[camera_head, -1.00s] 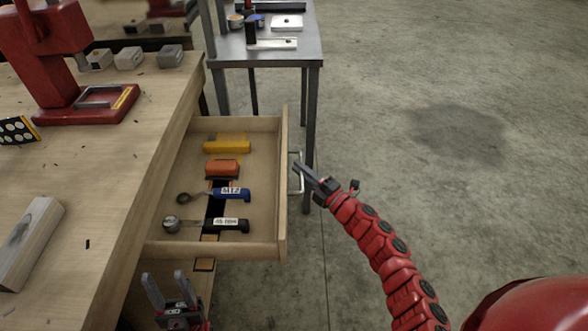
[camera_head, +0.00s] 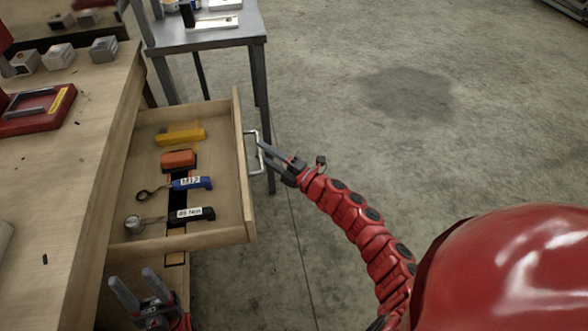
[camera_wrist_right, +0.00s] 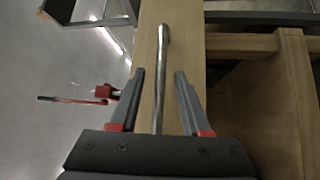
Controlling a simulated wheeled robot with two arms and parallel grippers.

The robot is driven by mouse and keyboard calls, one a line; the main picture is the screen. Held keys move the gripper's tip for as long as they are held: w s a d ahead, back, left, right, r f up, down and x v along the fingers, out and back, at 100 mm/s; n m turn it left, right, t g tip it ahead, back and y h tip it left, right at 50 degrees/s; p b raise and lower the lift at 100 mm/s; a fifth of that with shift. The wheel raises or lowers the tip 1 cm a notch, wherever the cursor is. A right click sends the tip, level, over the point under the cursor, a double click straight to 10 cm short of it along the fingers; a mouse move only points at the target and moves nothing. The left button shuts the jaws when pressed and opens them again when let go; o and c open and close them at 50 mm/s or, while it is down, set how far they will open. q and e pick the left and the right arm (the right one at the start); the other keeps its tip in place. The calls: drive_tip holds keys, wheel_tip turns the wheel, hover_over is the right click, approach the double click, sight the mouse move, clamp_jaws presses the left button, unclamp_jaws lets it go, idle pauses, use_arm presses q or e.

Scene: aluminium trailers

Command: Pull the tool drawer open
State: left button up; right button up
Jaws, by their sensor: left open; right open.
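The wooden tool drawer (camera_head: 237,165) stands pulled out from the workbench in the head view. It holds a yellow tool (camera_head: 181,136), an orange block (camera_head: 178,159), a blue-handled tool (camera_head: 191,183) and a black-handled tool (camera_head: 190,214). Its metal bar handle (camera_head: 250,134) is on the front panel. My right gripper (camera_head: 263,148) is open at the handle. In the right wrist view the handle (camera_wrist_right: 163,60) runs between the spread fingers of the right gripper (camera_wrist_right: 160,74), with gaps on both sides. My left gripper (camera_head: 132,278) is open and empty below the drawer's near side.
The wooden workbench (camera_head: 70,180) fills the left, with a red tool base (camera_head: 38,108) and several grey blocks on it. A metal table (camera_head: 215,37) stands behind the drawer. The concrete floor (camera_head: 430,140) to the right is clear.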

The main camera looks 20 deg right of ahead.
drive_tip(key=v, duration=1.5)
drive_tip(key=shift+p, duration=0.3)
drive_tip(key=shift+s, duration=0.1)
